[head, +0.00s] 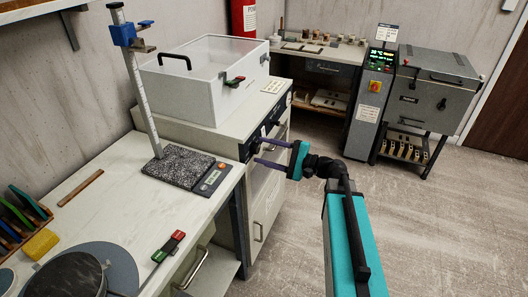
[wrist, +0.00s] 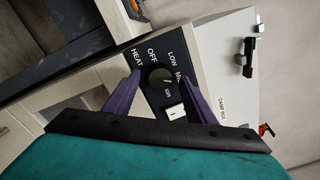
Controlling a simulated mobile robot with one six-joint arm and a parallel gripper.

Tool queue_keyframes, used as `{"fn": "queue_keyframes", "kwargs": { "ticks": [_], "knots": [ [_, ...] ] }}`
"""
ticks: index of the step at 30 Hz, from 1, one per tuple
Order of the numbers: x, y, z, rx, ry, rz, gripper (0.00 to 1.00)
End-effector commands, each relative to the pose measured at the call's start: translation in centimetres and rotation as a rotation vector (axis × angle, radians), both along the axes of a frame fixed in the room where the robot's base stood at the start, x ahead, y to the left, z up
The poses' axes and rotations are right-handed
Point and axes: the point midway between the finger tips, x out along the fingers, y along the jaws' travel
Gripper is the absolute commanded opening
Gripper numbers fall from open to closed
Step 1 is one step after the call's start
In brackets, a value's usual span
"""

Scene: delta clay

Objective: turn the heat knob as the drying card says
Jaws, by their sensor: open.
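The heat knob (wrist: 158,75) is round and black, on a dark panel marked HEAT, OFF, LOW and a partly hidden label starting with M. I cannot read its setting surely. My gripper (wrist: 163,80) is open, its two purple fingers on either side of the knob in the wrist view; I cannot tell whether they touch it. In the head view my gripper (head: 258,150) points at the front of the damp box cabinet (head: 215,85). A small pale card (head: 277,86) lies on the cabinet top; its writing is too small to read, and I cannot tell if it is the drying card.
A white switch or label (wrist: 176,112) sits beside the knob. A worktable (head: 120,210) with a scale (head: 212,178) and a stand (head: 137,85) is left of my gripper. A grey kiln (head: 432,85) stands at the back right. The floor (head: 440,220) on the right is clear.

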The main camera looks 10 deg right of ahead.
Motion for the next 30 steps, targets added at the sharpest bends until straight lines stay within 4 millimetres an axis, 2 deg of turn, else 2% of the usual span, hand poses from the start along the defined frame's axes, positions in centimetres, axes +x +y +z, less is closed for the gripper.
{"fn": "queue_keyframes", "kwargs": {
  "ticks": [30],
  "knots": [
    [-7.2, -9.9, -0.1, -0.001, 0.002, -0.001, 0.50]
  ]
}}
